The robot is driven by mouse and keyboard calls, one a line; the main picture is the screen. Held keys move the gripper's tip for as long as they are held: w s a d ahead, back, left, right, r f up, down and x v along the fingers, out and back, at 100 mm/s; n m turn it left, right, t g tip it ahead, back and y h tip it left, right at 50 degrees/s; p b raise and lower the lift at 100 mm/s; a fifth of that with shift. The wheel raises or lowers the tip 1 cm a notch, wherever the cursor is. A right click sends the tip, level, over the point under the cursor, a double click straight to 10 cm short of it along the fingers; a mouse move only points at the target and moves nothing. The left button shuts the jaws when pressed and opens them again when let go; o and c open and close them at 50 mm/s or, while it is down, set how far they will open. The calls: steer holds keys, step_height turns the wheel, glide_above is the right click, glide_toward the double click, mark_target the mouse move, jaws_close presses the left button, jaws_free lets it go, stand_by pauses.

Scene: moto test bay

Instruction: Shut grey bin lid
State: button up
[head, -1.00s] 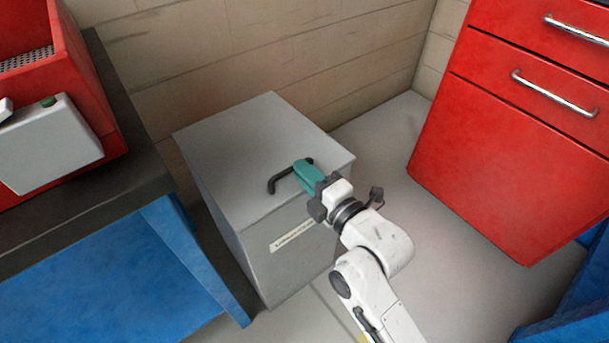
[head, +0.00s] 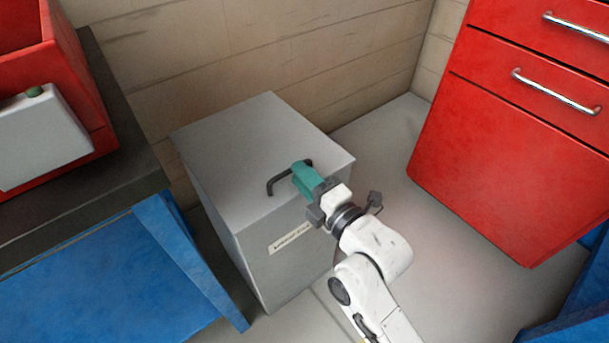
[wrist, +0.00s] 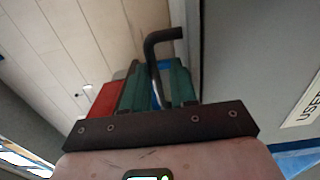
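The grey bin (head: 290,265) stands on the floor against the wall. Its grey lid (head: 235,145) lies flat on top, with no visible gap along the front edge. A black bent handle (head: 272,186) rises from the lid near the front edge. My gripper (head: 303,172) is at the right part of this handle, with its teal fingers over the lid. In the wrist view, the fingers of my gripper (wrist: 157,88) are apart, and the handle (wrist: 152,55) runs between them. A slim gap shows beside the handle, so the fingers look open around it. The handle's lower end is hidden.
A blue bench (head: 95,285) with a dark top and a red machine (head: 85,140) stands close on the left. A red drawer cabinet (head: 500,150) stands on the right. Bare floor (head: 440,250) lies between bin and cabinet.

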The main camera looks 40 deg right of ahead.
steer(key=shift+s+f, duration=0.1)
steer(key=s+p, duration=0.1)
steer(key=s, duration=0.9)
steer(key=shift+s+p, duration=0.3)
steer(key=shift+s, duration=0.05)
step_height(320, 180, down, 11)
steer(key=s+m+g, duration=0.2)
steer(key=m+g, duration=0.6)
steer(key=s+d+f+m+g, duration=0.1)
steer(key=s+f+m+g, duration=0.5)
steer(key=s+m+g, duration=0.5)
step_height(320, 180, up, 26)
steer(key=s+t+p, duration=0.1)
steer(key=p, duration=2.5)
steer(key=shift+d+r+n+t, duration=0.2)
steer(key=shift+n+t, duration=0.1)
steer(key=shift+t, duration=0.1)
